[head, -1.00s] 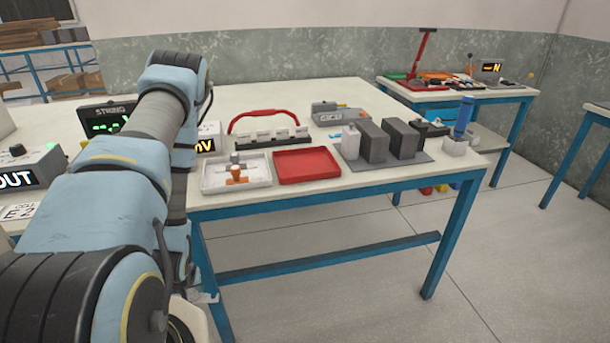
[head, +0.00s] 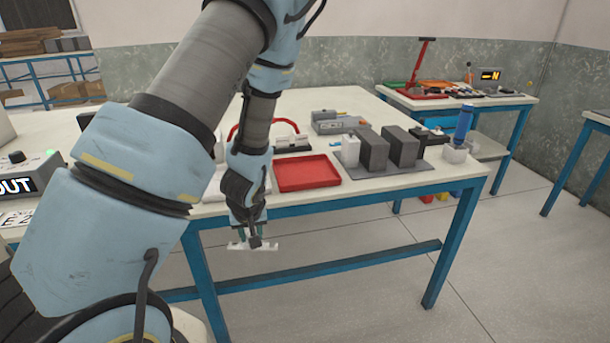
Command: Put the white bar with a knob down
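My gripper (head: 252,238) points down in front of the table's near edge, to the left of the picture's middle. It appears shut on the white bar with a knob (head: 270,247), which sticks out level on both sides of the fingers. The bar hangs in the air over the floor, below the height of the tabletop. The fingers cover the middle of the bar, so the knob cannot be made out.
On the table (head: 345,100) are an empty-looking red tray (head: 307,173), a white tray (head: 212,184) mostly behind my arm, and dark grey blocks (head: 374,150) on a grey plate. A blue cylinder (head: 464,122) stands at the right. Bare tabletop shows toward the back.

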